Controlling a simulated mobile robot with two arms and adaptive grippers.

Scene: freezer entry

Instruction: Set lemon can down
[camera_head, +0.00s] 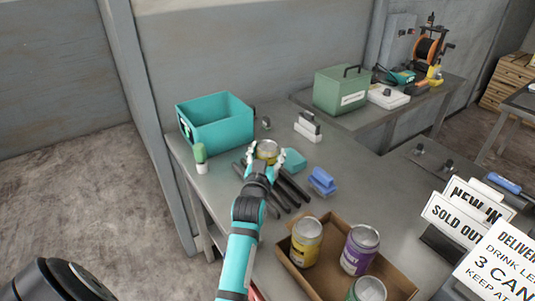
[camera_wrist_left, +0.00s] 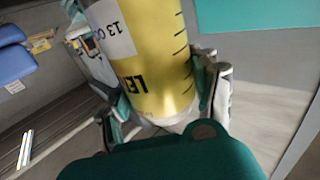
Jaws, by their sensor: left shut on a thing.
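A yellow lemon can (camera_wrist_left: 150,60) with a white label and dark letters fills the middle of the left wrist view. My left gripper (camera_head: 265,158) is shut on it, with a finger on either side of the can. In the head view the silver top of the held can (camera_head: 267,147) shows between the fingers, over the far part of the grey table (camera_head: 335,165). I cannot tell whether the can touches the table. My right gripper is not in view.
A cardboard tray (camera_head: 330,222) nearer me holds a yellow can (camera_head: 306,243), a purple can (camera_head: 359,250) and a green can (camera_head: 367,290). Around the gripper stand a teal bin (camera_head: 222,133), a green-topped bottle (camera_head: 200,158), a teal block (camera_head: 293,160) and a blue brush (camera_head: 322,181).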

